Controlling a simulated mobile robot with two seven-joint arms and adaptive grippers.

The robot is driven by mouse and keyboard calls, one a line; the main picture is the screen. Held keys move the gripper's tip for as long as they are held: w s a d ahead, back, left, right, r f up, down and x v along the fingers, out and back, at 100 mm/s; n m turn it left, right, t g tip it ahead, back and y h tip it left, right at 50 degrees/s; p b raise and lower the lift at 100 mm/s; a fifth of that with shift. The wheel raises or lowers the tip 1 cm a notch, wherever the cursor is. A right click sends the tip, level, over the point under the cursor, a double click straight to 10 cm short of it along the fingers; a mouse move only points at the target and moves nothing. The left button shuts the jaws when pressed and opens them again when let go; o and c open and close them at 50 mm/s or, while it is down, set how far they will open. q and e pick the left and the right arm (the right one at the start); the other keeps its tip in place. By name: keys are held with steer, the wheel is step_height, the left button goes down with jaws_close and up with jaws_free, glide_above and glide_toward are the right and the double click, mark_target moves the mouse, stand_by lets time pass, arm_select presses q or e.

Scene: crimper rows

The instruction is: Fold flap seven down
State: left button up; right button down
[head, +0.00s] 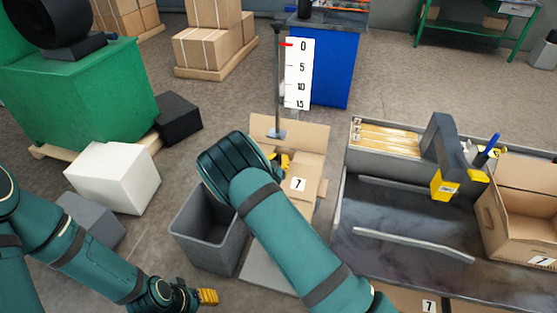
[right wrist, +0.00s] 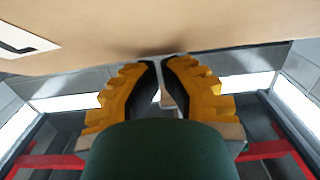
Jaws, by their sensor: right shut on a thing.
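Flap seven (head: 298,184) is a tan cardboard panel with a white label reading 7, on an open carton in the middle of the head view. My right gripper (head: 284,161) is at the flap's left side, mostly hidden behind my own wrist. In the right wrist view, its yellow fingers (right wrist: 161,62) are close together at the edge of a cardboard panel (right wrist: 180,30) with part of a white label; the exact grip is hard to see. My left gripper (head: 208,296) is low, away from the carton; its yellow fingers are small and their opening is unclear.
A grey bin (head: 205,235) stands left of the carton. A dark-topped bench (head: 390,245) with a grey and yellow tool (head: 446,160) is to the right. Another open carton (head: 520,210) labelled 7 sits at far right. A ruler post (head: 298,75) stands behind.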

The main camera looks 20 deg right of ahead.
steer(key=shift+w+d+f, duration=0.15)
steer(key=shift+w, duration=0.05)
steer(key=shift+w+d+f+g+y, duration=0.1)
steer(key=shift+g+y, duration=0.2)
steer(key=shift+w+d+f+g+y, duration=0.4)
steer(key=shift+w+f+g+y, duration=0.15)
steer(key=shift+g, duration=0.25)
step_height(320, 180, down, 6)
steer(key=w+d+g+y+p, duration=0.1)
steer(key=w+g+y+p, duration=0.1)
steer(key=g+p, duration=0.1)
steer(key=shift+w+d+r+g, duration=0.2)
steer(key=shift+d+r+g, duration=0.05)
steer(key=shift+g, duration=0.15)
steer(key=shift+r, duration=0.15)
